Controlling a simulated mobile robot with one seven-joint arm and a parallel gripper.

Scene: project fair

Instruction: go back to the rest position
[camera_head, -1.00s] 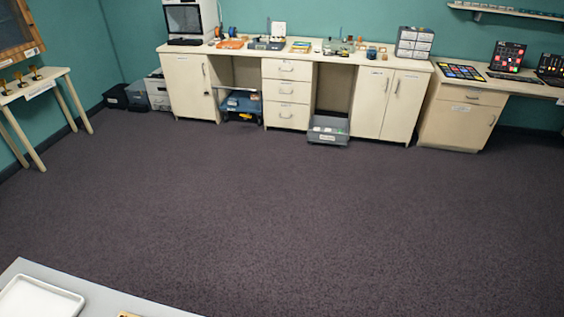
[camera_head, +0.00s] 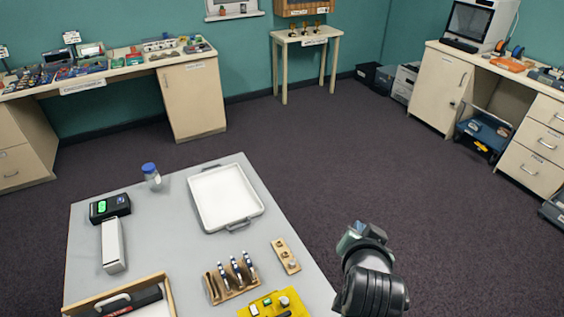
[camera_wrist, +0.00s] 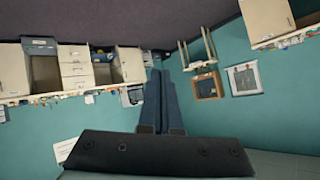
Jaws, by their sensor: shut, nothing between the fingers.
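My gripper (camera_head: 352,238) shows in the head view at the right edge of the grey table, past its edge and over the floor. In the wrist view its two dark fingers (camera_wrist: 160,105) lie together with nothing between them. The wrist view is upside down and shows the far wall and furniture, with nothing close to the fingers.
The grey table (camera_head: 160,222) holds a white tray (camera_head: 226,197), a blue-capped bottle (camera_head: 151,176), a black device (camera_head: 110,208), a white box (camera_head: 113,245), a wooden rack (camera_head: 232,289) and a yellow board (camera_head: 275,306). Carpeted floor (camera_head: 330,150) lies open beyond it.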

